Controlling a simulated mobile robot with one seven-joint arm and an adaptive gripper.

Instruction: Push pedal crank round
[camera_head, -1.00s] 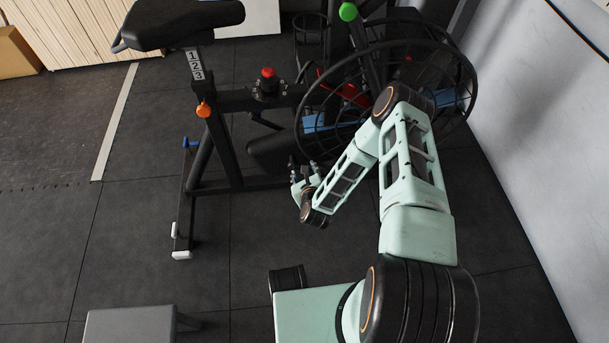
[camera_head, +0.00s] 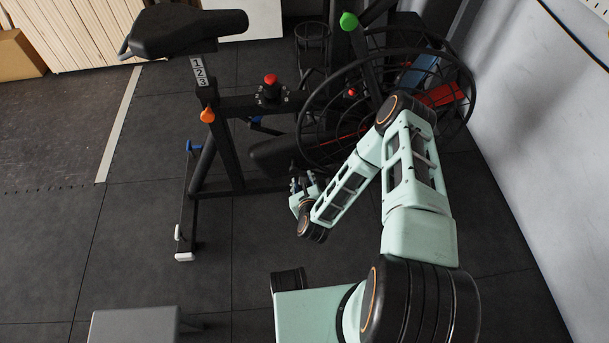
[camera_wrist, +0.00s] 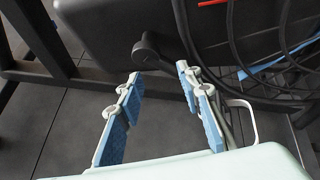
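A black exercise bike with a caged fan wheel (camera_head: 340,62) stands on the floor in the head view. In the wrist view, what looks like its dark crank (camera_wrist: 147,46), with a rounded end, sticks out from the dark housing (camera_wrist: 100,30). My gripper (camera_wrist: 158,74) points at the housing, with its two blue-padded fingers apart and nothing between the pads. The crank's rounded end lies just beyond and between the fingertips; I cannot tell whether they touch. In the head view my gripper (camera_head: 302,184) is low beside the housing (camera_head: 280,154), and no pedal is clearly visible.
The bike seat (camera_head: 185,27) and frame are at upper left. A grey bench (camera_head: 135,325) is at lower left. A pale wall (camera_head: 540,130) bounds the right side. Dark floor (camera_head: 130,235) is open at left.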

